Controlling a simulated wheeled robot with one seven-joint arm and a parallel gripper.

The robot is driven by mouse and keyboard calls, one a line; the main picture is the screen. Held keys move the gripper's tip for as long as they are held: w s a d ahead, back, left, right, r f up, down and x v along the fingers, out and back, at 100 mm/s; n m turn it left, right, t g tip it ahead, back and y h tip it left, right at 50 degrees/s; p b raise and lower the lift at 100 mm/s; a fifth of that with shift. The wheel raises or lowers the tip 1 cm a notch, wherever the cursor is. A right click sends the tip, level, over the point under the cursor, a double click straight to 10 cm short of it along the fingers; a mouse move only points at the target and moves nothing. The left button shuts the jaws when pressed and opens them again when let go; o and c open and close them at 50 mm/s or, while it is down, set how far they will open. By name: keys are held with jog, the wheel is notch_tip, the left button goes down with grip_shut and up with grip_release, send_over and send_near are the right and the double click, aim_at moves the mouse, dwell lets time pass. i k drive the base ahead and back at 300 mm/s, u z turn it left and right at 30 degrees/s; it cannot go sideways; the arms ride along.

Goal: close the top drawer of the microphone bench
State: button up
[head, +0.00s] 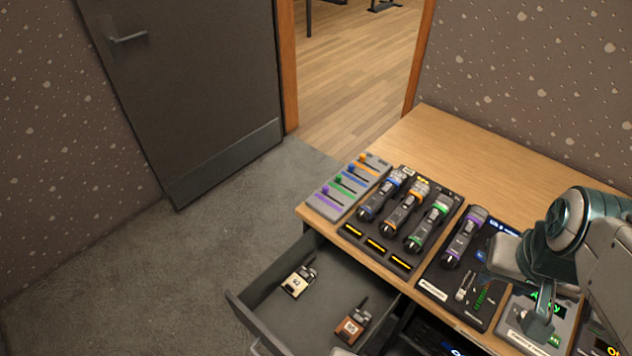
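The microphone bench (480,150) has a light wood top and stands at the right. Its top drawer (262,325) is grey and pulled out to the left, well open. Two small packs with black antennas lie inside: a cream one (296,284) and an orange-brown one (350,328). The drawer's near end is cut off by the bottom edge. My arm reaches in from the right, and my gripper (525,285) appears over the bench's right part, apart from the drawer. Its fingers are not clear enough to judge their opening.
Several handheld microphones (402,208) lie in a black holder on the bench, beside a grey fader panel (346,186) and a purple-ringed microphone (463,238). Open carpet (190,270) lies left of the drawer. A dark door (185,90) and a doorway are behind.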

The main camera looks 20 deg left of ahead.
aim_at(306, 325)
jog(key=k, duration=0.95)
jog(key=u, duration=0.95)
jog(key=i, duration=0.5)
jog(key=z, duration=1.45)
jog(key=k, duration=0.25)
jog(key=u, duration=1.15)
